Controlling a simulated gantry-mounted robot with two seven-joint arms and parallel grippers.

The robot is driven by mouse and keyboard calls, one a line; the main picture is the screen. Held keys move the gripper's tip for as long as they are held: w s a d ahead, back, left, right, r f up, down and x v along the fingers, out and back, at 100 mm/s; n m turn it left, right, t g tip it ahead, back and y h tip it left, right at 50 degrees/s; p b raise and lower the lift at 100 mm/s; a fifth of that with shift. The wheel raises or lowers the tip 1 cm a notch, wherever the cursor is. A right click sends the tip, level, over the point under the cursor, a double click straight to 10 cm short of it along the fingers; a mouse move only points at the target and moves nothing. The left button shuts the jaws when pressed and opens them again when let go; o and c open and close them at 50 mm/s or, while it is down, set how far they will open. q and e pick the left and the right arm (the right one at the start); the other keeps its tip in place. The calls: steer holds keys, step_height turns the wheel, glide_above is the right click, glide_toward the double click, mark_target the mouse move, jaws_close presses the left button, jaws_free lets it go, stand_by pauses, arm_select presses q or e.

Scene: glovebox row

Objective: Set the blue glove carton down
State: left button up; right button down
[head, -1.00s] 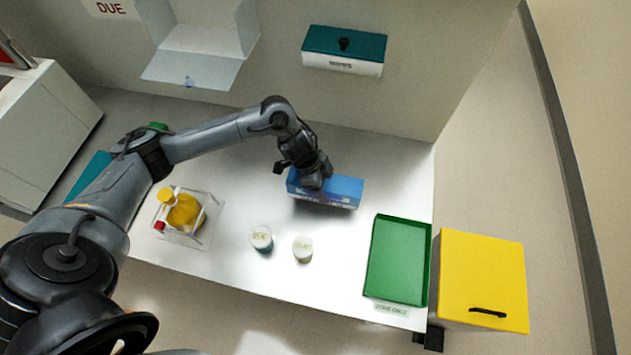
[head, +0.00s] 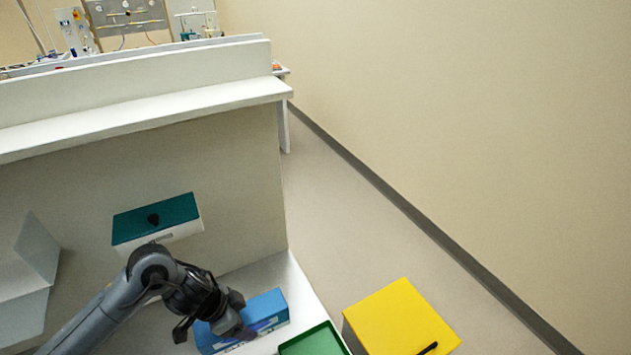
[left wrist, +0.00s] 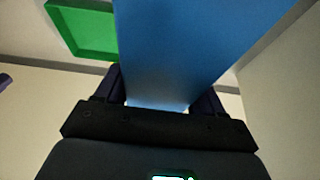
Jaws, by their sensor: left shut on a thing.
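The blue glove carton (head: 266,310) is a long box over the white counter, near its right end and just behind the green tray. My left gripper (head: 226,322) is shut on it from above. In the left wrist view the carton (left wrist: 190,45) fills the middle, between the two dark fingers of my left gripper (left wrist: 160,98). I cannot tell whether the carton's underside touches the counter. My right gripper is not in view.
The green tray (head: 312,342) is cut off at the bottom edge; it also shows in the left wrist view (left wrist: 82,40). A yellow bin (head: 400,318) stands right of the counter. A teal-lidded dispenser (head: 158,222) hangs on the back panel. Floor lies open at right.

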arm_select(q)
steer(key=w+n, duration=0.1)
steer(key=a+r+n+t, duration=0.1)
steer(key=n, duration=0.1)
steer(key=shift+w+a+r+y, duration=0.1)
steer(key=shift+w+r+y, duration=0.15)
steer(key=shift+w+y, duration=0.15)
steer(key=shift+a+f+n+t+y, duration=0.1)
steer(key=shift+a+n+t+y, duration=0.2)
steer(key=shift+n, duration=0.8)
steer(key=n, duration=0.1)
steer(key=a+f+n+y, duration=0.1)
steer(key=n, duration=0.1)
steer(key=shift+s+f+t, duration=0.1)
steer(key=shift+t, duration=0.2)
steer(key=shift+f+n, duration=0.1)
steer(key=shift+n, duration=0.6)
steer(key=shift+a+n+y, duration=0.25)
steer(key=shift+n+y, duration=0.55)
steer(key=shift+n, duration=0.6)
